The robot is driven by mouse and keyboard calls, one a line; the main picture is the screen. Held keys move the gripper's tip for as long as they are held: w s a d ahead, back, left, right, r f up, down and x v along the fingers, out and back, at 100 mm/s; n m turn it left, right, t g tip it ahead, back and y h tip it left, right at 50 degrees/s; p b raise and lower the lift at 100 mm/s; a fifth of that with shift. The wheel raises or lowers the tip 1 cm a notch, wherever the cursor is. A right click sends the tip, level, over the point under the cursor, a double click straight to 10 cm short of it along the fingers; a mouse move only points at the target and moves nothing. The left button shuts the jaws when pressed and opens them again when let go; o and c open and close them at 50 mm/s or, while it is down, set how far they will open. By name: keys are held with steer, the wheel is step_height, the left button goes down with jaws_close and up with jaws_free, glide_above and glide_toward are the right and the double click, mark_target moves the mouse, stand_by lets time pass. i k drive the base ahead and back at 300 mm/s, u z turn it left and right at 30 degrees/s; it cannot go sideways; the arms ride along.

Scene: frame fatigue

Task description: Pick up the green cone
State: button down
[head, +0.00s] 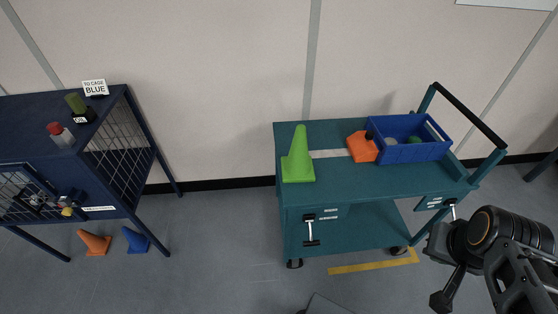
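A bright green cone (298,160) stands upright on the left end of the teal cart's top (330,185). My gripper (438,276) is at the lower right, in front of the cart's right end and well apart from the cone. Its fingers are seen partly and at an angle, so I cannot tell if they are open or shut. I see nothing held in it.
A dark blue cage (60,165) stands left. Orange (94,242) and blue (135,240) cones are on the floor there. Floor between cage and cart is clear.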

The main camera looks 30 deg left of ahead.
mark_target(298, 166)
steer(key=u, duration=0.25)
steer(key=k, duration=0.25)
steer(key=z, duration=0.1)
steer(key=i, duration=1.15)
steer(key=u, duration=3.4)
